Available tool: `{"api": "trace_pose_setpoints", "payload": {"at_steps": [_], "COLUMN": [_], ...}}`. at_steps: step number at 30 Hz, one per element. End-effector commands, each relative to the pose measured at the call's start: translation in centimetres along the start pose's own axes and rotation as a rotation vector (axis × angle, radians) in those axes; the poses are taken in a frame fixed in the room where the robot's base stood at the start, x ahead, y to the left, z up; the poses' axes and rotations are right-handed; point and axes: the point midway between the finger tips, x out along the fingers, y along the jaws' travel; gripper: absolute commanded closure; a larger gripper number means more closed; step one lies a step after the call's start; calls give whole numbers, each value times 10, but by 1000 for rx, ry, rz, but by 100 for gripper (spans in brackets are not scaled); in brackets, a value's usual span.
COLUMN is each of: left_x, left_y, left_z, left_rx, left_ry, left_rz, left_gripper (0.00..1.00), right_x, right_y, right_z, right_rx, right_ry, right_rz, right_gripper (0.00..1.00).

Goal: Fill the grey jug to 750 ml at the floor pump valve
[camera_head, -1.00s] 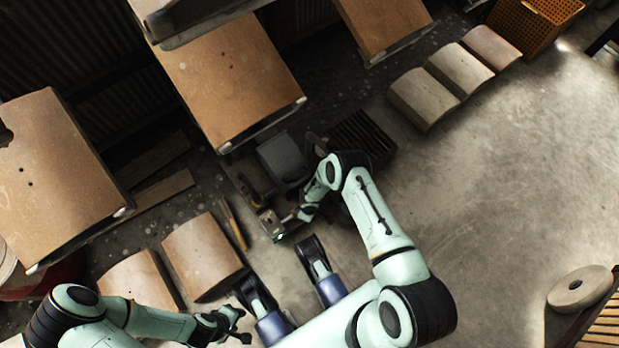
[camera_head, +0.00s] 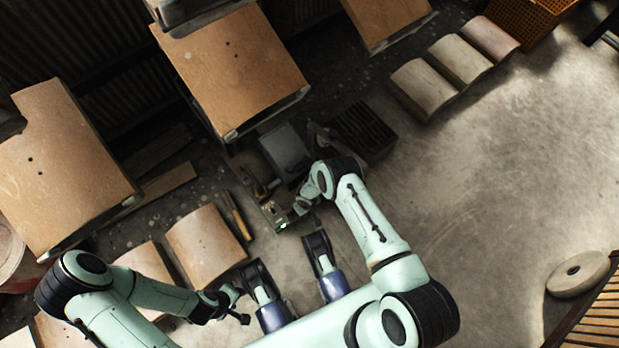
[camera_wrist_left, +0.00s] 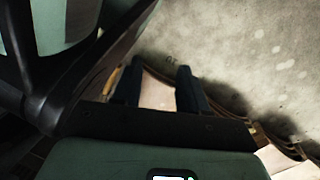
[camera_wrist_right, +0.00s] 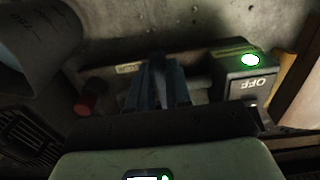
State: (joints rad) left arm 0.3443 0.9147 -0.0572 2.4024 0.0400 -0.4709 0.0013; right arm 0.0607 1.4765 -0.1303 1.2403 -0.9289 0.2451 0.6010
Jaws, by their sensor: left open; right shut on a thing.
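A grey jug-like vessel (camera_wrist_right: 35,45) with faint markings fills the upper left of the right wrist view. A dark grey body, perhaps the same one, shows on the floor in the head view (camera_head: 285,148). Beside the fingers stands a control box (camera_wrist_right: 246,75) with a lit green lamp and the word OFF. My right gripper (camera_wrist_right: 160,65) is shut low at the floor unit. The part between its fingers is hidden, and the water level cannot be seen. My left gripper (camera_head: 240,306) is open and empty; its spread fingers also show in the left wrist view (camera_wrist_left: 160,80).
A dark red knob (camera_wrist_right: 88,103) lies left of the right fingers. A dark slatted crate (camera_head: 362,130) stands beyond the right arm. Curved tan panels (camera_head: 205,245) lie near my left arm. Large brown boards (camera_head: 235,70) stand above. The concrete floor at right is mostly clear.

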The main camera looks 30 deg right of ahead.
Motion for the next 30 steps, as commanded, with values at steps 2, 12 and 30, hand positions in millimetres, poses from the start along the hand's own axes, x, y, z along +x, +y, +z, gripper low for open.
{"api": "trace_pose_setpoints", "payload": {"at_steps": [2, 12, 30], "left_x": [0, 0, -42], "left_y": [0, 0, 37], "left_z": [0, 0, -39], "left_rx": [1, 1, 44], "left_ry": [1, 0, 153], "left_rz": [1, 1, 70], "left_gripper": [57, 57, 57], "right_x": [1, 1, -66], "right_y": [-1, -1, 0], "right_z": [1, 1, -1], "right_rx": [8, 6, 2], "right_ry": [-3, -3, 1], "right_rz": [-2, -2, -1], "right_gripper": [100, 55, 55]}}
